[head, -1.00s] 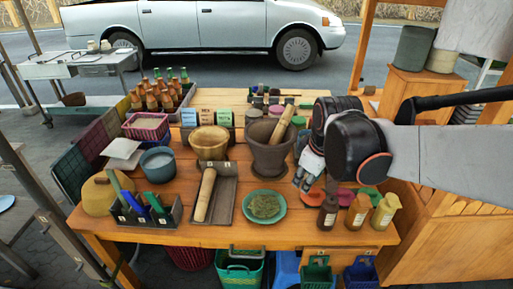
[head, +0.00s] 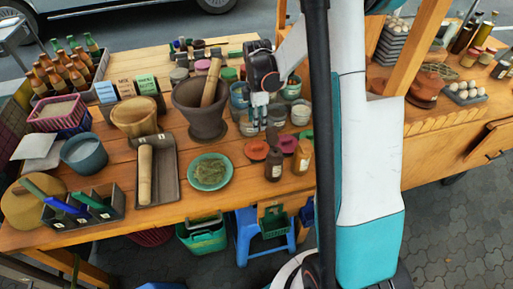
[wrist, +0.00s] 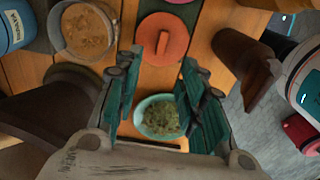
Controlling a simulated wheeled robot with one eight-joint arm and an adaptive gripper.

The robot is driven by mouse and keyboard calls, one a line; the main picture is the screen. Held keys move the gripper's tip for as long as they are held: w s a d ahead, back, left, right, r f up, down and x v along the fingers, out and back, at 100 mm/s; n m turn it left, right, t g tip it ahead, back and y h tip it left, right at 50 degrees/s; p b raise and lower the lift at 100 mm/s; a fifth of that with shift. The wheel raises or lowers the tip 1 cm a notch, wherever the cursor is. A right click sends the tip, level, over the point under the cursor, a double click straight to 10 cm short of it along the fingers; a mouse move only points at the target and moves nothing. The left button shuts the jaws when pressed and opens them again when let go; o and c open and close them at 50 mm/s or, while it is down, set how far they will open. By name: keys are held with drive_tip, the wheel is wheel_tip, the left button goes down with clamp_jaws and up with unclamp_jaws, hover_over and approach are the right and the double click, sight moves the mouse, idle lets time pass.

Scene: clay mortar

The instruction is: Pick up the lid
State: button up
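An orange-red round lid (wrist: 164,39) with a small raised knob lies on the wooden table in the wrist view, just beyond my fingertips. In the head view, an orange-red lid (head: 257,150) lies between the green plate and the bottles, with a pink lid (head: 288,143) to its right and a green one partly hidden behind. My gripper (wrist: 162,62) is open, its teal fingers apart with nothing held. In the head view my gripper (head: 263,118) points down among the jars, just behind the orange-red lid.
A dark mortar (head: 203,110) with a pestle stands to the left. A green plate of herbs (head: 210,171) is in front. Brown bottles (head: 274,164) stand close to the lids. Open jars (head: 301,112) crowd the gripper. A wooden tray (head: 158,172) lies further left.

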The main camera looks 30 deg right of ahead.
drive_tip(key=b, duration=0.2)
hover_over(257, 145)
drive_tip(key=f, duration=0.7)
drive_tip(key=shift+w+d+f, duration=0.1)
drive_tip(key=shift+w, duration=0.1)
drive_tip(key=f+b, duration=0.2)
drive_tip(key=f, duration=0.3)
drive_tip(key=shift+s+f, duration=0.1)
drive_tip(key=shift+s, duration=0.1)
clamp_jaws()
